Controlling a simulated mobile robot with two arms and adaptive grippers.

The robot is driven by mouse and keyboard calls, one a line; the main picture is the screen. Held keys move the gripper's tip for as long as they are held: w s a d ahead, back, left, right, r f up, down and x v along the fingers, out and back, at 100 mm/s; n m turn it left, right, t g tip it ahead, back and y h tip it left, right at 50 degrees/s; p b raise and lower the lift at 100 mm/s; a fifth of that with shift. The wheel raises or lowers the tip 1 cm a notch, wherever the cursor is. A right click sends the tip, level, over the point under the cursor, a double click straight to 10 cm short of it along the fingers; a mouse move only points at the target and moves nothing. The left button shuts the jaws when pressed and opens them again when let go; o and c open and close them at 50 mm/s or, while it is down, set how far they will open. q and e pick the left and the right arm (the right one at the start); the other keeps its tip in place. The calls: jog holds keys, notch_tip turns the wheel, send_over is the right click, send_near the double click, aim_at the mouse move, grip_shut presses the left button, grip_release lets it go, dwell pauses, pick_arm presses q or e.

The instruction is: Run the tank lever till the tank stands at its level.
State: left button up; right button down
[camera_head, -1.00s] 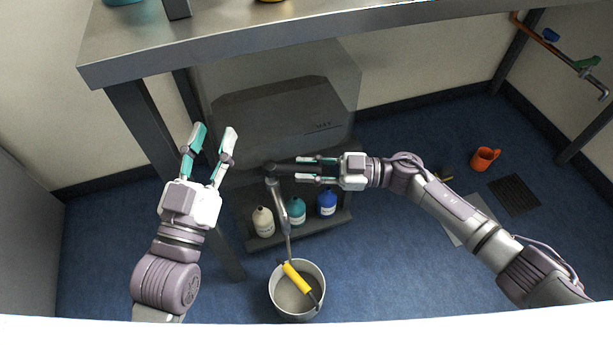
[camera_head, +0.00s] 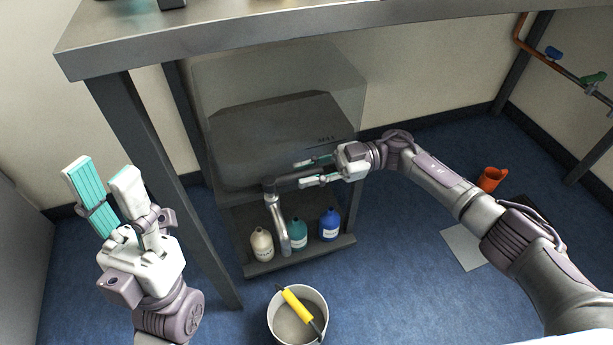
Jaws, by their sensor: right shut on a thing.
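The tank (camera_head: 235,90) is a see-through box under the table, with dark grey content whose top lies near a MAX mark on its right side. A dark lever (camera_head: 293,182) and a silver spout (camera_head: 279,222) sit at its lower front. My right gripper (camera_head: 306,173) is at the lever, shut on it, its fingers on either side. My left gripper (camera_head: 102,176) is open and empty at the left, in front of the table leg.
A metal bucket (camera_head: 273,319) with a yellow-handled tool stands on the floor below. Three bottles, cream (camera_head: 262,246), teal (camera_head: 298,235) and blue (camera_head: 330,226), stand on the low shelf. An orange mug (camera_head: 491,179) is at the right. The tabletop (camera_head: 300,30) overhangs the tank.

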dwell(0.4)
jog(key=c, duration=0.9)
grip_release()
jog(key=shift+c, duration=0.2)
jog(key=v, duration=1.2)
